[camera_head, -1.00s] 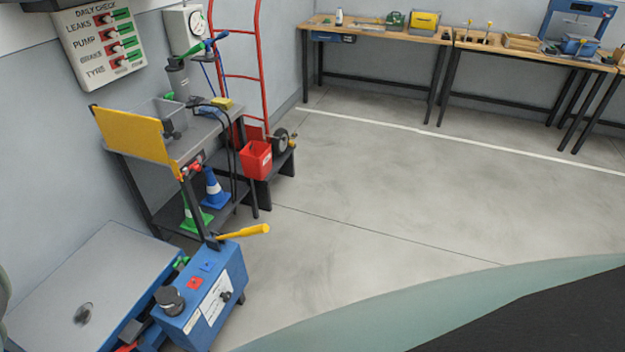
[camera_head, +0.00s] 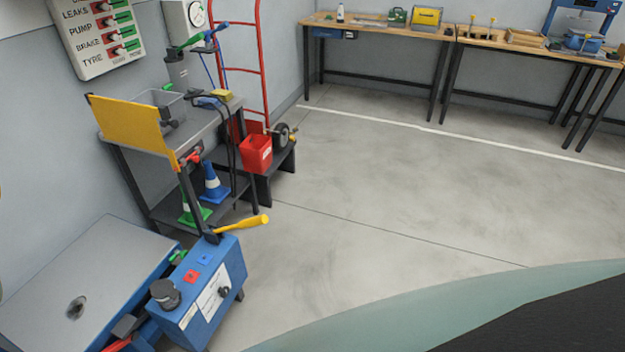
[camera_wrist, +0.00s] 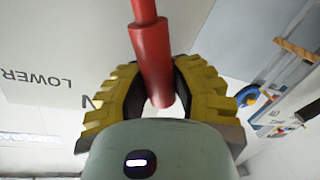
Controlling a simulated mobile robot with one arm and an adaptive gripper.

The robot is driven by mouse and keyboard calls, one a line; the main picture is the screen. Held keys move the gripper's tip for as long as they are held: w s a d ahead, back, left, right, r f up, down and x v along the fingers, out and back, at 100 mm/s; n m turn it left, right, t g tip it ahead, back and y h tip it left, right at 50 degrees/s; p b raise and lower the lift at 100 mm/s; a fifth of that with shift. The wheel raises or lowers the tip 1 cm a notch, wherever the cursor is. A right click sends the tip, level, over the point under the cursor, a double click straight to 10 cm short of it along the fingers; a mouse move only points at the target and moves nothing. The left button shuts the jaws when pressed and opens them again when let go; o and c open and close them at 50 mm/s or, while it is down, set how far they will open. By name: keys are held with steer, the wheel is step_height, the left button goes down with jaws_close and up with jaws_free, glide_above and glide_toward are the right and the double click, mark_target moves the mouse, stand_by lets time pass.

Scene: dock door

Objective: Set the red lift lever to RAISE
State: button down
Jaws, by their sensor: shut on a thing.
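The red lift lever (camera_wrist: 151,48) is a thick red rod that comes down from the top middle of the wrist view, its end between the yellow fingers of my gripper (camera_wrist: 160,82). My gripper is shut on the lever. A pale panel (camera_wrist: 35,45) is behind it, with the word LOWER (camera_wrist: 40,80) upside down at the left. Part of another letter shows beside the left finger; the rest of that word is hidden. I see no RAISE mark. My gripper is not visible in the head view.
In the head view, a blue pump unit (camera_head: 222,272) with a yellow handle (camera_head: 244,226) stands beside a grey-topped platform (camera_head: 95,270). A cart with a yellow panel (camera_head: 130,128) and a red hand truck (camera_head: 262,70) are behind. The floor (camera_head: 390,200) at the centre is clear.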

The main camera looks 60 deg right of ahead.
steer(key=shift+s+a+f+n+b, duration=0.15)
steer(key=shift+a+f+n+b, duration=0.2)
steer(key=shift+a+n+b, duration=0.15)
steer(key=c, duration=0.7)
jaws_free()
steer(key=shift+c, duration=0.2)
